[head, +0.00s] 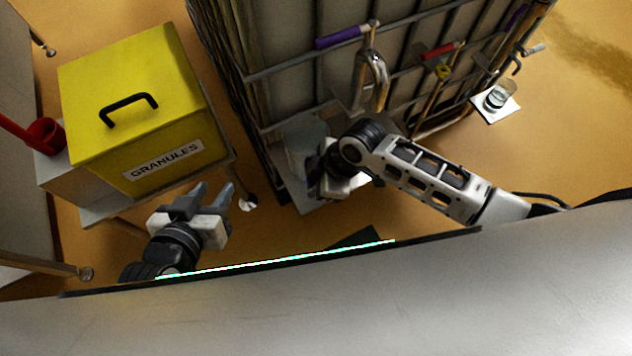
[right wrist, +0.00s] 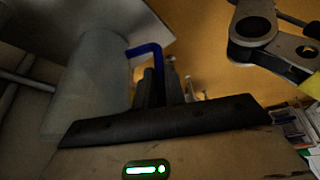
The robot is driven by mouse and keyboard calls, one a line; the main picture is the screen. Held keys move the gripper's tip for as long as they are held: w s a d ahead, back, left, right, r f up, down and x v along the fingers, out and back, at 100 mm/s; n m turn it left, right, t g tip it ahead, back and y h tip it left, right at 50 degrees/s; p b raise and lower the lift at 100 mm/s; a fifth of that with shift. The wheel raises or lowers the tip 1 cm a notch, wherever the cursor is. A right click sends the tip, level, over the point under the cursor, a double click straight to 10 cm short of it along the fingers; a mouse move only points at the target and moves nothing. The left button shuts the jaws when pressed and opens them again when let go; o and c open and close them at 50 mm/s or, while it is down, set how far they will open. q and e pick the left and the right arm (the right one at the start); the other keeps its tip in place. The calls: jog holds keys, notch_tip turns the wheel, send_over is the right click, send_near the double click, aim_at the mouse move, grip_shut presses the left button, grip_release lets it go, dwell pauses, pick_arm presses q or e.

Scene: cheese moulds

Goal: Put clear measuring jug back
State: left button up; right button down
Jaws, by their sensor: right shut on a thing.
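The clear measuring jug (head: 306,133) is a pale, see-through vessel at the side of the metal-framed rack in the head view. In the right wrist view the jug (right wrist: 88,88) fills the left side, with a blue handle (right wrist: 143,50). My right gripper (head: 318,172) is at the jug, its fingers (right wrist: 152,85) shut on the handle. A pale bracket shelf (head: 305,205) lies below the jug; I cannot tell whether they touch. My left gripper (head: 208,192) is open and empty in front of the yellow bin.
A yellow bin labelled GRANULES (head: 140,100) stands on a stand at the left, with a red scoop (head: 42,135) beside it. The rack (head: 290,75) carries hanging tools, including a purple-handled one (head: 340,38). A small white shelf (head: 510,108) holds a glass (head: 499,95) at the right.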

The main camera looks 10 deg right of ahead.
pick_arm(q)
jog(key=shift+s, duration=0.1)
pick_arm(e)
jog(key=shift+f, duration=0.15)
jog(key=c, duration=1.5)
grip_release()
jog(key=shift+o, duration=0.2)
pick_arm(q)
jog(key=shift+r, duration=0.1)
pick_arm(e)
notch_tip(320, 180, up, 12)
jog(key=s+m+t+y+p, duration=0.1)
jog(key=m+t+y+p, duration=0.1)
jog(key=m+t+p, duration=0.3)
pick_arm(q)
jog(key=shift+a+r+b, duration=0.2)
jog(key=shift+r+b, duration=0.2)
jog(key=shift+b, duration=0.85)
pick_arm(e)
jog(key=s+d+m+t+h, duration=0.2)
jog(key=d+m+t, duration=0.3)
jog(key=d+m, duration=0.4)
jog(key=shift+s+r+h, duration=0.35)
jog(key=shift+r+h, duration=0.05)
jog(key=shift+h, duration=0.3)
